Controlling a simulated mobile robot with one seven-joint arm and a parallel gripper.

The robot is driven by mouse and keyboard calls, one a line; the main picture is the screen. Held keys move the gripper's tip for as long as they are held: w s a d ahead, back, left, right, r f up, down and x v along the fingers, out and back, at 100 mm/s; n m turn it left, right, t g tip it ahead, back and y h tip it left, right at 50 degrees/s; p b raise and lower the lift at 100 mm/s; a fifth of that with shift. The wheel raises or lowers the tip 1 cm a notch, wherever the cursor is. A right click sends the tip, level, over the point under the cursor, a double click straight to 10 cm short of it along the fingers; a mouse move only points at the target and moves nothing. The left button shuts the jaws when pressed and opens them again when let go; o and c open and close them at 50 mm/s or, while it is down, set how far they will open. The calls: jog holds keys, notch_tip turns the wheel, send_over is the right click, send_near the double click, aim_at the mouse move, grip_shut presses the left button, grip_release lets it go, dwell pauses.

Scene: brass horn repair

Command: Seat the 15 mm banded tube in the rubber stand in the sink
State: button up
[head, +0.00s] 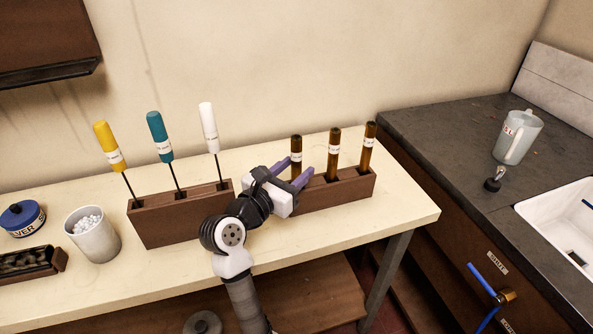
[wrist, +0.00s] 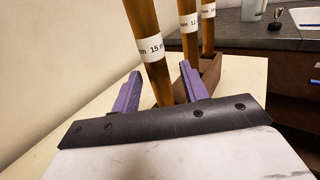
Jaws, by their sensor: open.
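The 15 mm banded tube (head: 296,144) is a brown tube with a white band. It stands upright at the left end of the right wooden rack (head: 340,193). In the wrist view the tube (wrist: 150,48) shows "15" on its band and rises between my two purple fingers. My gripper (head: 293,170) is open around the tube, with a gap on both sides in the wrist view (wrist: 160,76). The white sink (head: 533,216) is at the far right, cut off by the picture edge. I cannot make out the rubber stand in it.
Two similar banded tubes (head: 333,150) (head: 368,145) stand in the same rack. A left rack (head: 180,220) holds yellow, teal and white handled tools. A white cup (head: 93,240) is at left. A jug (head: 517,137) and a small dark-based item (head: 494,181) stand on the dark counter (head: 440,140).

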jog(key=shift+w+d, duration=0.3)
jog(key=shift+w, duration=0.1)
jog(key=c, duration=0.9)
grip_shut()
jog(key=shift+r, duration=0.1)
